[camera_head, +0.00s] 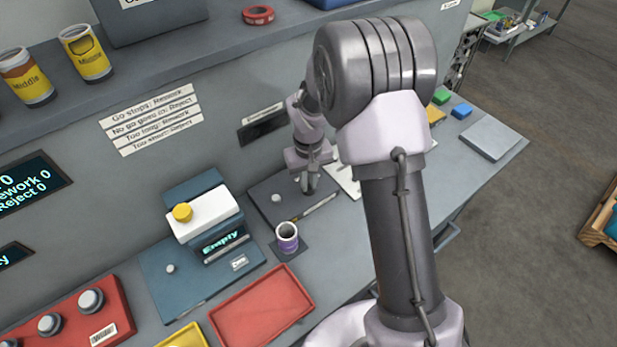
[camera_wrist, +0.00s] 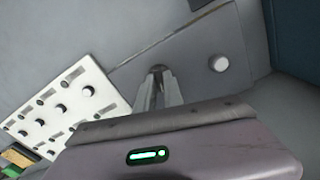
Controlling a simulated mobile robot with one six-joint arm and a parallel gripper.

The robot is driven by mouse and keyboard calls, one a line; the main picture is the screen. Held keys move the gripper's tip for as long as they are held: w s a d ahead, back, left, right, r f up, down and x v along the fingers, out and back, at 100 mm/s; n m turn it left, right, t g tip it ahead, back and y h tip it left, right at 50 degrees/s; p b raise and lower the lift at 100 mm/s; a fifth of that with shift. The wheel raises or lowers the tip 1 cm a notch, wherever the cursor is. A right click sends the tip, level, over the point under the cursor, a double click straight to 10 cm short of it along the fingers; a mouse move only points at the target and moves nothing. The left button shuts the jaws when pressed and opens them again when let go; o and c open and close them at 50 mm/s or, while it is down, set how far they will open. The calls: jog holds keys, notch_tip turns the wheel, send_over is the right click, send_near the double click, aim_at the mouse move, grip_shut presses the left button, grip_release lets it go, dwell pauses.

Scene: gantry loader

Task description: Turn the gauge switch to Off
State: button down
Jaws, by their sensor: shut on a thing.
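My gripper (camera_head: 308,188) points down at a dark grey panel (camera_head: 262,190) on the bench. In the wrist view, my gripper (camera_wrist: 158,88) has its two fingers close together on a small dark knob (camera_wrist: 158,69), which looks like the gauge switch. The fingers hide most of it, and I cannot read its setting. A round white button (camera_wrist: 219,63) sits on the same panel, apart from the fingers; it also shows in the head view (camera_head: 276,198).
A white board (camera_wrist: 62,108) with several dark knobs lies beside the panel. A purple cup (camera_head: 287,238), a blue device (camera_head: 165,270) reading "Empty" and a red tray (camera_head: 262,312) stand nearby. The bench's right end holds a grey plate (camera_head: 491,138) and coloured blocks.

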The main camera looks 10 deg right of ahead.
aim_at(309, 186)
jog(key=shift+n+p, duration=0.6)
jog(key=shift+n, duration=1)
jog(key=c, duration=1.5)
grip_release()
jog(key=shift+o, duration=0.2)
notch_tip(309, 186, up, 18)
jog(key=p, duration=0.5)
jog(key=shift+f, duration=0.25)
